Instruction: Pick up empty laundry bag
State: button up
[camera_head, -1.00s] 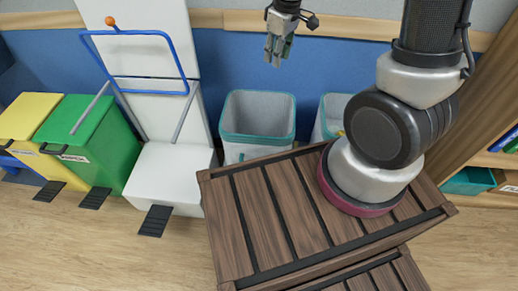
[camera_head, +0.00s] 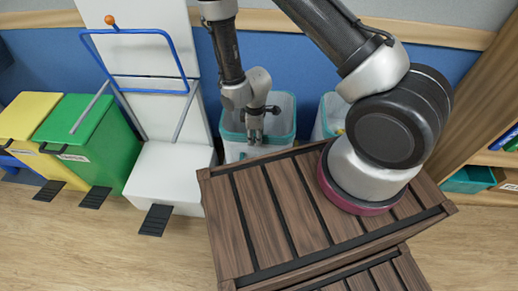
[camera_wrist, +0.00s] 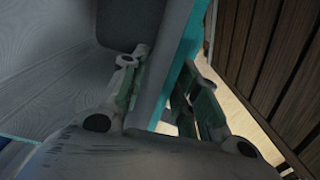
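The empty laundry bag (camera_head: 280,112) is a light grey, open-topped bag with a teal rim. It stands against the blue wall behind the wooden platform. In the head view, my gripper (camera_head: 254,137) points down at its near rim and covers part of it. In the wrist view, my gripper (camera_wrist: 168,95) has its fingers apart, with the bag's teal-edged wall (camera_wrist: 185,60) between them. One finger is on the inside of the bag and the other is on the outside. I cannot tell whether either finger touches the wall.
A second teal-rimmed bag (camera_head: 328,120) stands to the right, with something yellow at its edge. A white pedal bin (camera_head: 165,175) with a blue hoop frame, a green bin (camera_head: 90,140) and a yellow bin stand left. The slatted wooden platform (camera_head: 275,215) lies close in front.

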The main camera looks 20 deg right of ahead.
aim_at(259, 149)
jog(key=shift+s+f, duration=0.15)
jog(key=shift+f, duration=1.15)
jog(key=shift+s+f, duration=0.15)
jog(key=shift+f, duration=1.1)
jog(key=shift+f, duration=0.25)
grip_shut()
